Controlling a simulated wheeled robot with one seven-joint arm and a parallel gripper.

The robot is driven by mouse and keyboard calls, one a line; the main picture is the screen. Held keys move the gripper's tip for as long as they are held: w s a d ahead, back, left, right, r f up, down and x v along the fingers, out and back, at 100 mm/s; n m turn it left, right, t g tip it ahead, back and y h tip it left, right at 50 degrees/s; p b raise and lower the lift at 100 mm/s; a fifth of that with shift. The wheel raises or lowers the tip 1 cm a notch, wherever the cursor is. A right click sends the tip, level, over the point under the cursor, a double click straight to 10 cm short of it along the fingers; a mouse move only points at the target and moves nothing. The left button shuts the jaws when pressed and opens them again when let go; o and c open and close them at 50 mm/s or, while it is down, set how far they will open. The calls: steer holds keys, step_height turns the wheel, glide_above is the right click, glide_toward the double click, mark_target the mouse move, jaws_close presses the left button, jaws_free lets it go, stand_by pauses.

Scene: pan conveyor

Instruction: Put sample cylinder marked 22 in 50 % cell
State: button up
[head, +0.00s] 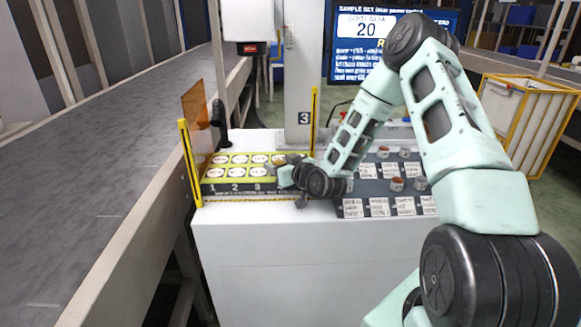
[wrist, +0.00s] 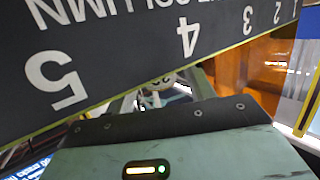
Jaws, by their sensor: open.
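My gripper (head: 288,178) is open at the right part of a yellow-edged board (head: 222,187) with white oval cells and numbers along its front; its arm hides the board's right end. Several small reddish-brown cylinders with pale tops, one of them a cylinder (head: 396,184) near the front, stand on a dark labelled rack (head: 378,207) to the right. Their markings are too small to read, so I cannot tell which is 22 or which cell is 50 %. The wrist view shows the board's dark numbered strip (wrist: 125,65) upside down; no cylinder shows between the fingers.
A yellow post (head: 190,163) and an orange panel (head: 195,104) stand at the board's left. A grey conveyor (head: 110,120) runs along the left. A screen (head: 362,50) behind shows a large 20. A yellow-framed bin (head: 520,120) stands at right.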

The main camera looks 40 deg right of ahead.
steer(key=shift+s+r+p, duration=0.1)
steer(key=shift+r+p, duration=0.15)
steer(key=shift+p, duration=0.15)
steer(key=s+r, duration=0.3)
steer(key=s, duration=0.9)
steer(key=s+a+n+g+y, duration=0.2)
steer(key=a+n+g, duration=0.15)
steer(key=a, duration=0.65)
steer(key=s+a+n+g+y, duration=0.1)
steer(key=s+a+n+g, duration=0.3)
steer(key=a, duration=0.6)
steer(key=s+a+r+g, duration=0.2)
steer(key=s+a, duration=0.1)
steer(key=s, duration=0.4)
steer(key=s+a+r+g+h, duration=0.1)
steer(key=s+a+r+g, duration=0.1)
steer(key=s, duration=0.5)
steer(key=s+a+r+g+h, duration=0.1)
steer(key=s+a+r+g, duration=0.2)
steer(key=s, duration=0.4)
steer(key=shift+a+g, duration=0.4)
steer(key=shift+g, duration=0.25)
steer(key=shift+r, duration=0.15)
